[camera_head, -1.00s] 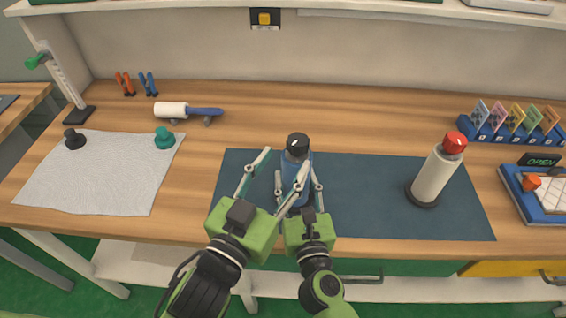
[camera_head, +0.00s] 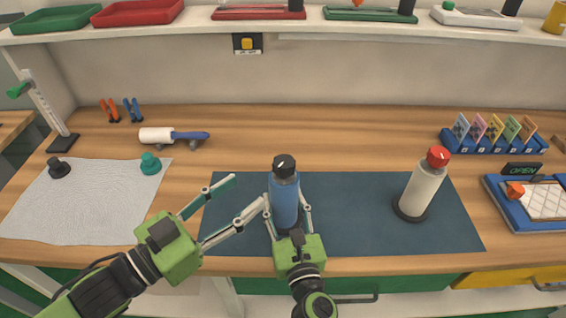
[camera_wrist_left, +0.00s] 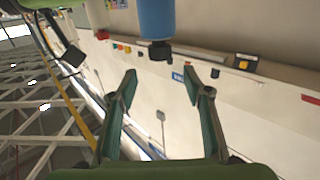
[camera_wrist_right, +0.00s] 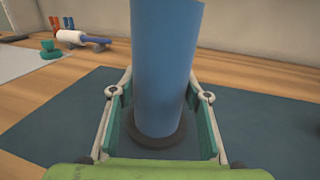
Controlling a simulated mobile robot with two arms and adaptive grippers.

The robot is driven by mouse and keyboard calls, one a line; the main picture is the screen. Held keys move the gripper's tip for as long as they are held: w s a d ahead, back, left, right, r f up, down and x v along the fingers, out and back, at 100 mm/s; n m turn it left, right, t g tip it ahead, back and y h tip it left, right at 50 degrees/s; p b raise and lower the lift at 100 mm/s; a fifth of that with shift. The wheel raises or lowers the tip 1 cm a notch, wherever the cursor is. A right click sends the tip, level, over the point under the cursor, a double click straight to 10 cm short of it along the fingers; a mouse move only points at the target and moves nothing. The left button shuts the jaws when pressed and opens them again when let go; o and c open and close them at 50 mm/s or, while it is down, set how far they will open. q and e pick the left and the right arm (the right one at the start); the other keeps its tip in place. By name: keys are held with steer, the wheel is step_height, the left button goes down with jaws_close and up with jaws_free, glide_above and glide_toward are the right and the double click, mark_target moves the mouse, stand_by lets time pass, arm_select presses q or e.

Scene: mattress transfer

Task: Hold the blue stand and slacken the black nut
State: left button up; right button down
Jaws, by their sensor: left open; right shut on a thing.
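The blue stand (camera_head: 285,203) is upright on the dark mat, with the black nut (camera_head: 284,167) on its top, a white mark on the nut. My right gripper (camera_head: 288,213) is shut around the lower part of the blue stand; the right wrist view shows its fingers on both sides of the stand (camera_wrist_right: 165,70). My left gripper (camera_head: 248,195) is open and empty, to the left of the stand and apart from it. In the left wrist view the black nut (camera_wrist_left: 160,50) and stand (camera_wrist_left: 157,20) show beyond the open fingers (camera_wrist_left: 160,90).
A white stand with a red nut (camera_head: 420,187) is on the right of the dark mat (camera_head: 350,235). A paint roller (camera_head: 172,136), a grey cloth (camera_head: 90,210) with black and green knobs, a card rack (camera_head: 490,140) and a blue tray (camera_head: 530,220) lie around. A shelf runs above.

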mark_target(277, 170)
arm_select(q)
steer(key=x, duration=1.2)
steer(key=c, duration=1.1)
